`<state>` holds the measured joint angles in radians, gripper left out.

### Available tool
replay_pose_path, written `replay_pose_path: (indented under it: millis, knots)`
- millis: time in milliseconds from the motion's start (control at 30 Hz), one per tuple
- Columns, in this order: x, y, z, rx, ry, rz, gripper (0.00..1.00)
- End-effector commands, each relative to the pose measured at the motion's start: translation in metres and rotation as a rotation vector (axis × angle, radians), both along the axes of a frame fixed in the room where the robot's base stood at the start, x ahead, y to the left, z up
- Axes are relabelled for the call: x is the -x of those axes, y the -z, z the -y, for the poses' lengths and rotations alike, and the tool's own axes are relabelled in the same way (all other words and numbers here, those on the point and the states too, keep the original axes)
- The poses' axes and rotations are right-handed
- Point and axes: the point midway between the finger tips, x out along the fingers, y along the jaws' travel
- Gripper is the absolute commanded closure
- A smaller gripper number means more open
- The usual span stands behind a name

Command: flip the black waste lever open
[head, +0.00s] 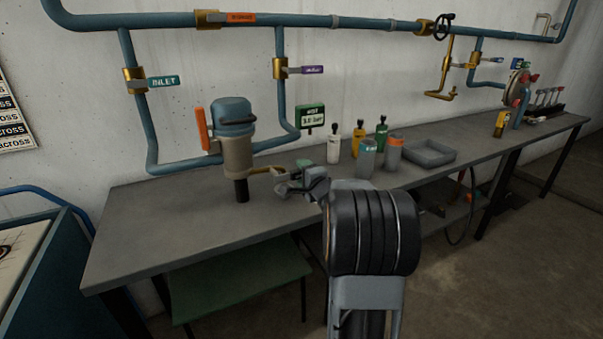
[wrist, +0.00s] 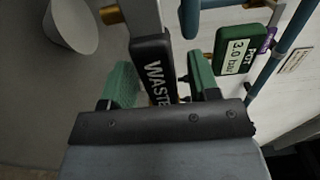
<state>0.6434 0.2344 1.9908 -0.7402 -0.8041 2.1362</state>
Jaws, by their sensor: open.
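The black waste lever (wrist: 152,65), with "WASTE" in white letters, runs down between my gripper's green finger pads in the wrist view. My gripper (wrist: 162,82) is open, with one pad on either side of the lever. I cannot tell whether either pad touches it. In the head view my gripper (head: 298,176) is beside the brass outlet (head: 262,170) of the blue and tan vessel (head: 236,135). The lever cannot be made out there, as my gripper and arm crowd that spot.
A green pressure sign (wrist: 237,47) reads 3.0 bar. Several bottles, two cups and a grey tray (head: 428,152) stand on the bench (head: 150,225) to the right. An orange handle (head: 202,129) is left of the vessel. The bench's left end is clear.

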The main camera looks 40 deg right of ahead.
Motion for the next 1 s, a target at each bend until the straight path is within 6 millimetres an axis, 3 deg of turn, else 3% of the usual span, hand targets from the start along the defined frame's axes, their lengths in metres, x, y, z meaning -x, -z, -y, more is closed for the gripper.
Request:
replay_pose_path:
  millis: [200, 567, 1000]
  knots:
    - [-0.016, 0.000, 0.002, 0.000, 0.000, 0.000, 0.45]
    - [-0.019, 0.000, 0.002, 0.000, 0.000, 0.000, 0.45]
    - [-0.019, 0.000, 0.002, 0.001, 0.000, 0.000, 0.86]
